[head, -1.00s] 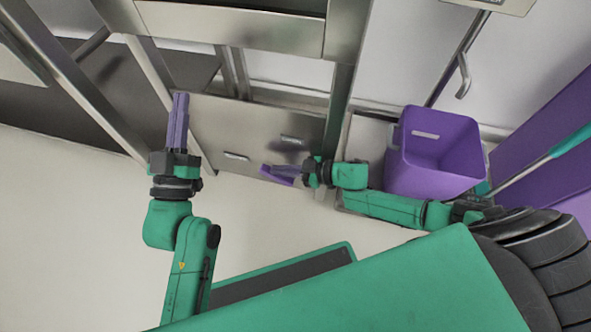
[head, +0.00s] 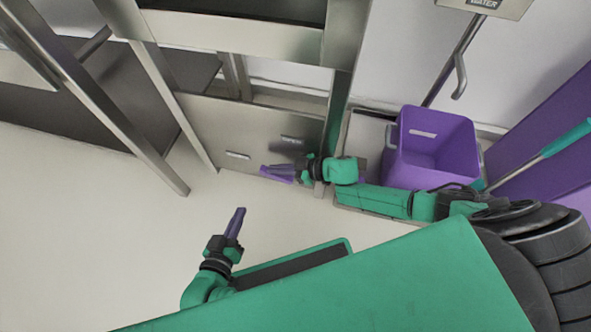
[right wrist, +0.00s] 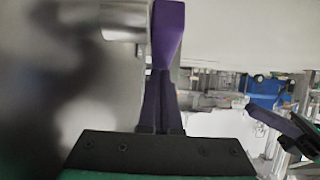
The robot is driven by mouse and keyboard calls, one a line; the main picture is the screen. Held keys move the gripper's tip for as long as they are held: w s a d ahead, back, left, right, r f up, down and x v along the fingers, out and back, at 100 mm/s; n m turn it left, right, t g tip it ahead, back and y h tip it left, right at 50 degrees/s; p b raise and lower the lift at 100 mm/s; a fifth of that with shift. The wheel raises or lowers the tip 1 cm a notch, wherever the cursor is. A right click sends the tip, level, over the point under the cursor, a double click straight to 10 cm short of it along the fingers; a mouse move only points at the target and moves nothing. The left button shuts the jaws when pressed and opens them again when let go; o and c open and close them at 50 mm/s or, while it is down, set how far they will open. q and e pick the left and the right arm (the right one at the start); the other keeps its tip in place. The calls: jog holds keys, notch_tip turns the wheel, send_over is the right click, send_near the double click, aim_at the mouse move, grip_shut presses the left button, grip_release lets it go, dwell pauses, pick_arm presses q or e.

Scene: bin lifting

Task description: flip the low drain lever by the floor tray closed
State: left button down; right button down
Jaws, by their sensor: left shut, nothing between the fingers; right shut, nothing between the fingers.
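My right gripper (head: 264,171) is shut and empty, its purple fingers pointing left beside the lower steel panel (head: 215,125) in the head view. In the right wrist view its closed fingers (right wrist: 167,50) are beside a short steel cylinder (right wrist: 124,20); I cannot tell whether they touch. I cannot clearly make out the drain lever; the right arm covers part of the area by the tray. The grey floor tray (head: 365,132) lies under the purple bin (head: 437,170). My left gripper (head: 240,211) is shut and empty over open floor, well away from the tray.
Steel legs (head: 160,110) and a frame rail (head: 235,36) stand above and left of my right gripper. A wall pipe with a handle (head: 460,78) is behind the bin. The floor at left is clear.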

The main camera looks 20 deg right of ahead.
aim_at(286, 177)
pick_arm(q)
jog(key=shift+s, duration=0.25)
pick_arm(e)
jog(key=shift+w+a+f, duration=0.15)
jog(key=shift+a+f, duration=0.05)
jog(key=shift+a, duration=0.05)
jog(key=shift+w+a+f, duration=0.15)
jog(key=shift+a+f, duration=0.1)
jog(key=shift+f, duration=0.15)
dwell(0.3)
